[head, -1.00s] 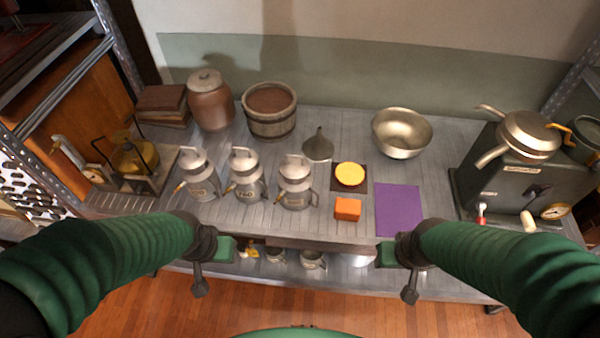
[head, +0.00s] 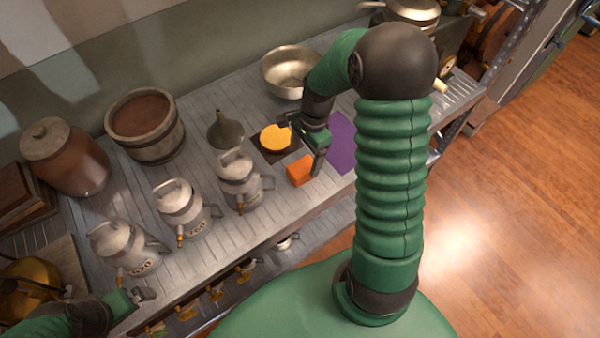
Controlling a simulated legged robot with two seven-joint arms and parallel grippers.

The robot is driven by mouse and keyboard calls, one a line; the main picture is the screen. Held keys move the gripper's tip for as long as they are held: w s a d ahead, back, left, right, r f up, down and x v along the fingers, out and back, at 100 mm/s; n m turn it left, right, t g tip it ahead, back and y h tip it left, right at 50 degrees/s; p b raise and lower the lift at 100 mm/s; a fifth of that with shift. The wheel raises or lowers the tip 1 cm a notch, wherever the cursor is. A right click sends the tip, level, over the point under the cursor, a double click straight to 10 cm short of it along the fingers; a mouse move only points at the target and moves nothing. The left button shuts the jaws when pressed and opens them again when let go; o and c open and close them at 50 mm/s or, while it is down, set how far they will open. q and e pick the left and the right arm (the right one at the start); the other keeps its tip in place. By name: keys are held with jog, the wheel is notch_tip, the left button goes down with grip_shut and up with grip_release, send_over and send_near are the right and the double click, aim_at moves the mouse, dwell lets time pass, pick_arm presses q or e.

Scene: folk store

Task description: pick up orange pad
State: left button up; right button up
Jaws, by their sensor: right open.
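The orange pad (head: 299,171) is a small orange block on the grey slatted table, near its front edge. My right gripper (head: 303,143) is open just above and behind it in the head view, with one finger close to the pad's right side. I cannot tell whether that finger touches it. The pad is apart from the yellow disc (head: 274,137) on its dark square mat. My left gripper (head: 139,297) is at the lower left by the table's front edge, away from the pad; its jaws are unclear.
A purple mat (head: 342,146) lies right of the pad, partly hidden by my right arm. Several metal cans, the nearest a grey can (head: 240,182), stand to the left. A funnel (head: 225,131), a wooden bucket (head: 146,127) and a metal bowl (head: 289,72) stand behind.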

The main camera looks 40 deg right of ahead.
aim_at(302, 167)
jog(key=f, duration=0.3)
jog(key=f+b, duration=0.1)
jog(key=f, duration=0.1)
jog(key=shift+a+f, duration=0.2)
jog(key=shift+a, duration=0.05)
jog(key=shift+w+d+f, duration=0.1)
jog(key=shift+w+f, duration=0.05)
jog(key=shift+f, duration=0.15)
jog(key=shift+a+r, duration=0.2)
jog(key=shift+a, duration=0.2)
pick_arm(q)
jog(key=shift+d+f, duration=0.35)
jog(key=shift+d, duration=0.2)
pick_arm(e)
jog(key=shift+d+f, duration=0.3)
jog(key=shift+f, duration=0.05)
jog(key=shift+c, duration=0.3)
jog(key=shift+a+r, duration=0.1)
jog(key=shift+a, duration=0.1)
jog(key=c, duration=0.7)
pick_arm(q)
jog(key=shift+a, duration=0.15)
pick_arm(e)
jog(key=shift+d, duration=0.1)
jog(key=c, duration=0.7)
pick_arm(q)
jog(key=shift+f, duration=0.1)
